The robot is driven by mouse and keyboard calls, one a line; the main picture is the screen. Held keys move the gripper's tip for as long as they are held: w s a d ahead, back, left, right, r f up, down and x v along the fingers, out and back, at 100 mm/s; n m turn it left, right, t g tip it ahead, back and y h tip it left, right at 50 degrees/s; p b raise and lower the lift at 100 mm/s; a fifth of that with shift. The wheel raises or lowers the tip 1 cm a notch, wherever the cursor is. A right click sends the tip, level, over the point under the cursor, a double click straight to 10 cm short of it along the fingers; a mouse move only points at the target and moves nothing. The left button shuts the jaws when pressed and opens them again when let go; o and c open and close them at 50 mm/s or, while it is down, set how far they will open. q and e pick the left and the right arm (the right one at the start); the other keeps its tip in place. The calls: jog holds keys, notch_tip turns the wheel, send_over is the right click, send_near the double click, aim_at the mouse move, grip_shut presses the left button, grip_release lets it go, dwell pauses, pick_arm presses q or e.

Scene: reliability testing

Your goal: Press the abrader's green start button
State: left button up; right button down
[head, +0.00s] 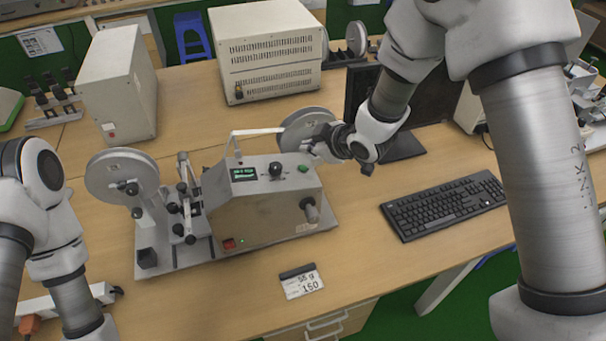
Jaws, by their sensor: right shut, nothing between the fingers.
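The abrader (245,213) is a grey metal machine on a flat base plate, with a small lit display (244,174), a black knob (276,169) and a green start button (303,168) on its top panel. A red switch (229,244) is low on its front. My right gripper (311,149) is shut and empty, just above and behind the green button in the picture. I cannot tell whether it touches the machine. My left arm shows at the left edge, but its gripper is out of view.
A black keyboard (443,205) lies right of the abrader, with a dark monitor (425,100) behind it. White cabinets (268,50) stand at the back. The wooden table (350,255) is clear between card and keyboard.

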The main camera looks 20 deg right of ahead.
aim_at(307, 168)
pick_arm(q)
jog(key=shift+f+b, duration=0.65)
jog(key=shift+f, duration=0.45)
pick_arm(e)
jog(key=shift+a+f, duration=0.15)
jog(key=shift+f, duration=0.6)
jog(key=shift+a+f, duration=0.15)
jog(key=shift+f, duration=0.55)
jog(key=shift+f, duration=0.1)
pick_arm(q)
jog(key=shift+f+b, duration=0.25)
jog(key=shift+b, duration=0.05)
pick_arm(e)
jog(key=shift+a+f, duration=0.1)
jog(key=shift+f, duration=0.2)
